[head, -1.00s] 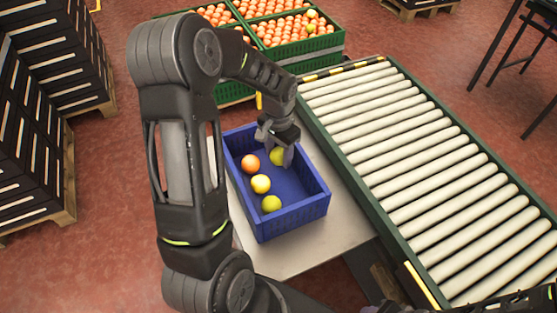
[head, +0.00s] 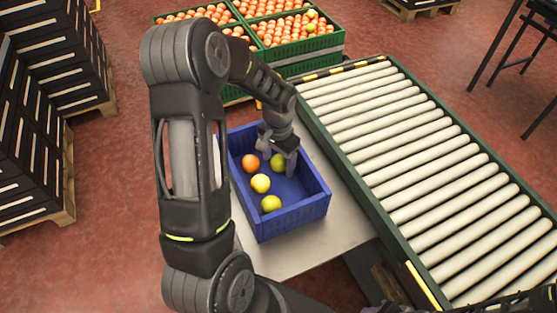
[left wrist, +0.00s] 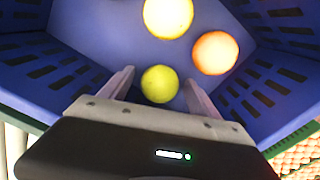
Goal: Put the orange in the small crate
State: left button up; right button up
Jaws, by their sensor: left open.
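The small blue crate (head: 292,220) stands on a pale table and holds several round fruits. One orange fruit (head: 250,163) lies inside near its left wall; it also shows in the left wrist view (left wrist: 215,53). Two yellow fruits (head: 261,184) (head: 271,203) lie in the near half. A yellow-green fruit (head: 278,160) lies in the far part. My left gripper (head: 277,158) is open inside the crate, its fingers on either side of the yellow-green fruit. In the left wrist view this fruit (left wrist: 159,84) sits between the fingers, with no clear contact. My right gripper is not visible.
A roller conveyor (head: 420,150) runs along the right of the table (head: 290,258). Green crates full of oranges (head: 300,42) stand behind. Stacked black crates (head: 50,60) stand at the left. The near part of the table is clear.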

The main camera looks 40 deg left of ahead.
aim_at(278, 158)
pick_arm(q)
notch_tip(278, 158, up, 12)
jog(key=p, duration=0.1)
jog(key=shift+r, duration=0.2)
dwell(0.3)
dwell(0.9)
